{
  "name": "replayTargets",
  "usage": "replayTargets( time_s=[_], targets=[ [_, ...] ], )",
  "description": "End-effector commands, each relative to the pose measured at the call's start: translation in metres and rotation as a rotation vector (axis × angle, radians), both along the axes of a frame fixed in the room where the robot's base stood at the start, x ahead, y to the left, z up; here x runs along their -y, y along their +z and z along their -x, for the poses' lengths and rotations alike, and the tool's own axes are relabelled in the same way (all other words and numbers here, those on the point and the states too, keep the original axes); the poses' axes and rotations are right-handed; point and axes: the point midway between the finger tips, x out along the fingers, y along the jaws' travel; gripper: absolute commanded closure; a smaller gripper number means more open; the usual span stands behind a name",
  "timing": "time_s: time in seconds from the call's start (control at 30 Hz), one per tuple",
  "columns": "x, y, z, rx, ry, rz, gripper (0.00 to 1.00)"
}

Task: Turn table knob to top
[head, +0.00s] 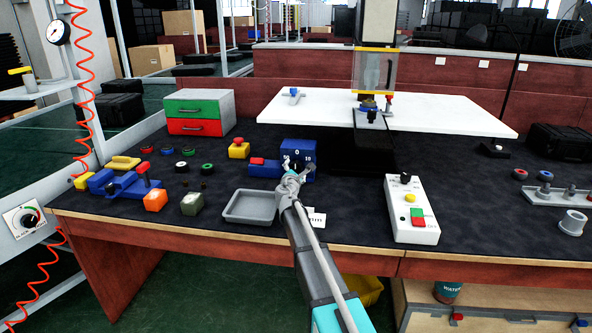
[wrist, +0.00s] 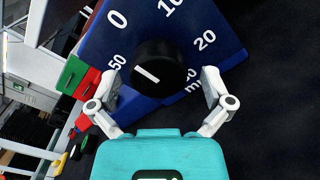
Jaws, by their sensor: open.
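A blue timer-like box (head: 298,147) stands mid-table with white numbers on its face. The wrist view shows the blue face (wrist: 100,38) with 0, 10, 20 and 50 around a round black knob (wrist: 158,60). A white line on the knob lies slanted, its upper-left end towards the 50; I cannot tell which end is the pointer. My gripper (head: 296,166) is at the front of the box and mostly hides the knob in the head view. In the wrist view my gripper (wrist: 160,88) is open, one finger on each side of the knob, with gaps visible.
A grey tray (head: 253,220) lies to the left of my arm and a white control box (head: 411,222) with a black knob stands to the right. A blue-and-red block (head: 264,170) sits close left of the blue box. Dark tabletop around the control box is clear.

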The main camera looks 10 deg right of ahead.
Motion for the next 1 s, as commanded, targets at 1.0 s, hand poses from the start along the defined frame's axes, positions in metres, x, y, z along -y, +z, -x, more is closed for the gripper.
replayTargets(
  time_s=[1.0],
  targets=[
    [-0.035,0.0,0.107,-0.001,-0.001,0.001,0.0]
  ],
)
